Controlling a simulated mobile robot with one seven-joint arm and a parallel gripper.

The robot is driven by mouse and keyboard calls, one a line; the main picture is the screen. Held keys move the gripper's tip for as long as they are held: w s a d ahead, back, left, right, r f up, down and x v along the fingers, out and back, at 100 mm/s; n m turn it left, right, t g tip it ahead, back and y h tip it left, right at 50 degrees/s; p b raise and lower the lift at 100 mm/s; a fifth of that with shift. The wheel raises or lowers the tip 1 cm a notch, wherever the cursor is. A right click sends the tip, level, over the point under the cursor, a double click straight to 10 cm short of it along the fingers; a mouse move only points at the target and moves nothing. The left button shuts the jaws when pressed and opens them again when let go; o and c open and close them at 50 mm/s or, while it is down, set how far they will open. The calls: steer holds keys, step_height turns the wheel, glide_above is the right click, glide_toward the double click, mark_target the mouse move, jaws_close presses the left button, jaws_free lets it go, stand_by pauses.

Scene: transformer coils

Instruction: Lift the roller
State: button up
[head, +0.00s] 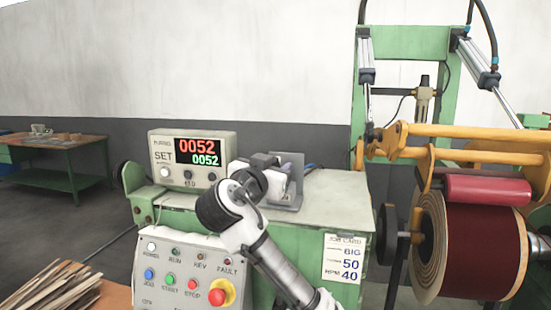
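The red roller (487,188) hangs from a yellow frame (455,147) at the right of the head view. It lies along the top of a large dark-red coil (483,245) and appears to rest on it or just above it; I cannot tell which. Two pneumatic cylinders run down from the green upright frame (447,90) toward the yellow frame. My arm reaches up in the middle, and my gripper (265,162) is over the green cabinet behind the control panel, well left of the roller. Its fingers are not clear, so I cannot tell whether it is open.
The control panel (190,270) has several coloured buttons, including a large red one (217,297). A counter box (192,158) reads 0052 twice. A job card (343,258) hangs on the cabinet (335,195). A workbench (60,150) stands far left; wooden strips (55,288) lie front left.

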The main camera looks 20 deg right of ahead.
steer(key=shift+w+d, duration=0.35)
steer(key=shift+w, duration=0.05)
jaws_close()
